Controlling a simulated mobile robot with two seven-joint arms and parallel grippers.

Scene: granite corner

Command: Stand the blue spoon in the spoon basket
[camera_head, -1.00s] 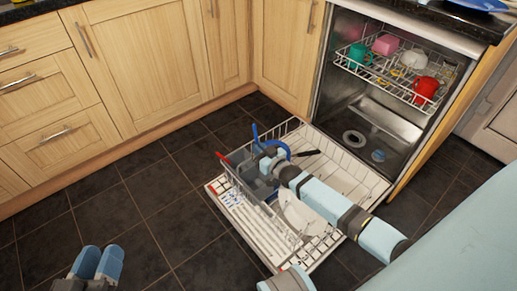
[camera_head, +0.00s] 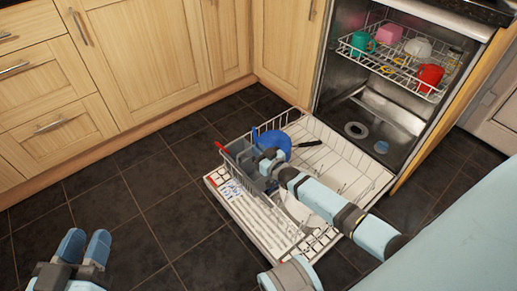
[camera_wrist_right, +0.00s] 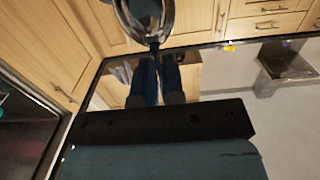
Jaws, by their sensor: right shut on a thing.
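The grey spoon basket (camera_head: 236,153) stands in the left part of the pulled-out lower dishwasher rack. My right gripper (camera_head: 268,158) is just right of it, partly hiding its right side. In the right wrist view the right gripper (camera_wrist_right: 155,75) is shut on the handle of the blue spoon (camera_wrist_right: 151,20). The spoon's rounded head sticks out beyond the fingertips. In the head view a rounded blue shape (camera_head: 277,141) shows beside the gripper; I cannot tell whether it is the spoon's head. My left gripper (camera_head: 84,245) is open and empty over the floor at lower left.
A red handle (camera_head: 222,147) sticks up at the basket's left. A black handle (camera_head: 308,144) lies across the lower rack (camera_head: 352,150). The upper rack (camera_head: 400,75) holds a green mug, a pink item, a white item and a red mug. The floor at left is clear.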

